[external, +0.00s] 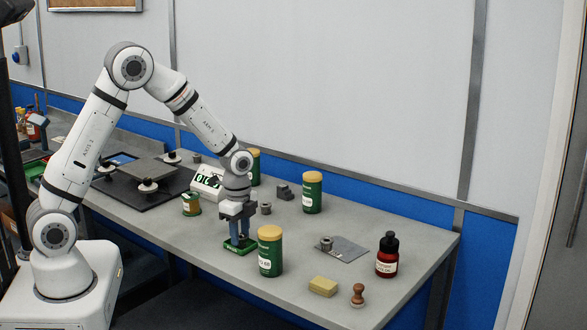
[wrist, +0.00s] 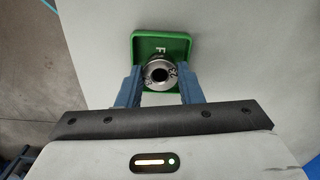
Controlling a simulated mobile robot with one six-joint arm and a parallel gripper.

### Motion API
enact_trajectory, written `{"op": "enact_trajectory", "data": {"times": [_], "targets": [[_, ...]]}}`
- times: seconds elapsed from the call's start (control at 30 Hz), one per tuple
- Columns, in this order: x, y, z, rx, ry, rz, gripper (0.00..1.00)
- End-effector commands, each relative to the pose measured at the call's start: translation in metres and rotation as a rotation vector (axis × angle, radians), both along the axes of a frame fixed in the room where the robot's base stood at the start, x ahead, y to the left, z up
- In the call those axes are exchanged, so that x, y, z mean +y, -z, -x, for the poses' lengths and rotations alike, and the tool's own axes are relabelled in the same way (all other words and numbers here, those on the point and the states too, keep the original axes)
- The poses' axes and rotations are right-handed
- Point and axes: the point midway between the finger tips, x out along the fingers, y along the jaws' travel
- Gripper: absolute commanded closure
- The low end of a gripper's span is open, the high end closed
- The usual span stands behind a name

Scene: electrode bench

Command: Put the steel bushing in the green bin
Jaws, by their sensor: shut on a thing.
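In the wrist view the steel bushing (wrist: 159,73) is a round metal ring with a dark hole, held between the two blue fingers of my gripper (wrist: 160,84). Behind it in that view lies the green bin (wrist: 181,42), a shallow tray with a raised rim and a white letter on its floor. In the external view my gripper (external: 239,241) points straight down over the green bin (external: 241,251), near the front edge of the bench. The bushing is hidden by the fingers there. I cannot tell whether the bushing touches the bin floor.
A green canister with a yellow lid (external: 270,255) stands close to the right of my gripper. Another bushing (external: 265,208) stands behind it, and one more (external: 326,243) sits on a grey plate (external: 345,251). A red bottle (external: 387,258), yellow block (external: 323,286) and wooden stamp (external: 358,293) stand right.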

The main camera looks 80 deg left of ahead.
Motion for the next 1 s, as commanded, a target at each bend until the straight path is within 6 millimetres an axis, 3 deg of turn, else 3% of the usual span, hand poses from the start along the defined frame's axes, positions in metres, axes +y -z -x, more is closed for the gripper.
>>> {"op": "enact_trajectory", "data": {"times": [0.23, 0.27, 0.5, 0.8, 1.0], "targets": [[0.0, 0.005, 0.0, 0.0, 0.0, 0.0, 0.95], [0.0, 0.005, 0.0, 0.0, 0.0, 0.0, 0.66], [0.0, 0.004, 0.0, 0.002, 0.0, 0.001, 0.47], [0.0, 0.002, 0.001, 0.003, 0.0, 0.001, 0.45], [0.0, -0.021, 0.0, -0.002, 0.0, -0.001, 0.45]]}}
